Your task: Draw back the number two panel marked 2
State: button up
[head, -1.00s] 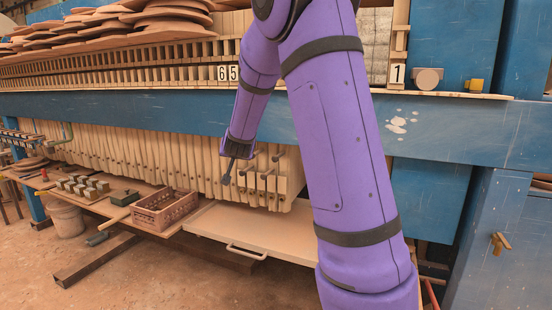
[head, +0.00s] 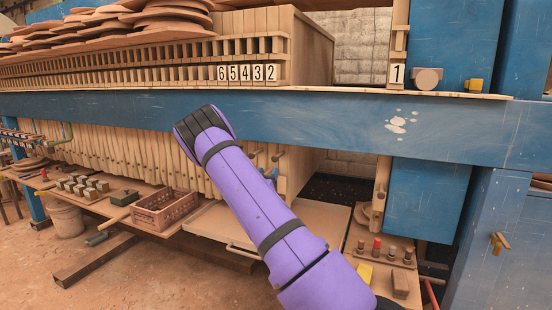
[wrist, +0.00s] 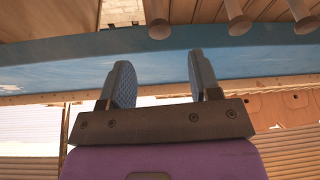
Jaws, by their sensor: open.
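The panel marked 2 (head: 312,52) is the rightmost of the tightly packed wooden panels in the head view. Its number plate (head: 270,73) sits above the blue beam, beside plates 3, 4, 5 and 6. Dark pegs (head: 278,157) stick out below the beam at this end of the stack, partly behind my arm. My gripper (wrist: 158,82) is open and empty in the wrist view, its two blue-grey fingers apart in front of a blue beam. Several brown round-ended pegs show above it, apart from the fingers. In the head view my arm hides most of the gripper.
A gap separates the stack from the panel marked 1 (head: 398,40) at right. The long blue beam (head: 330,118) crosses the scene. Below are a crate (head: 166,210), a pale tray (head: 320,216) and a small board with several pegs (head: 377,248).

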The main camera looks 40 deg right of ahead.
aim_at(275, 161)
jog(key=x, duration=1)
jog(key=shift+w+d+r, duration=0.15)
jog(key=shift+d, duration=0.15)
jog(key=shift+c, duration=0.5)
grip_shut()
jog(key=shift+d, duration=0.1)
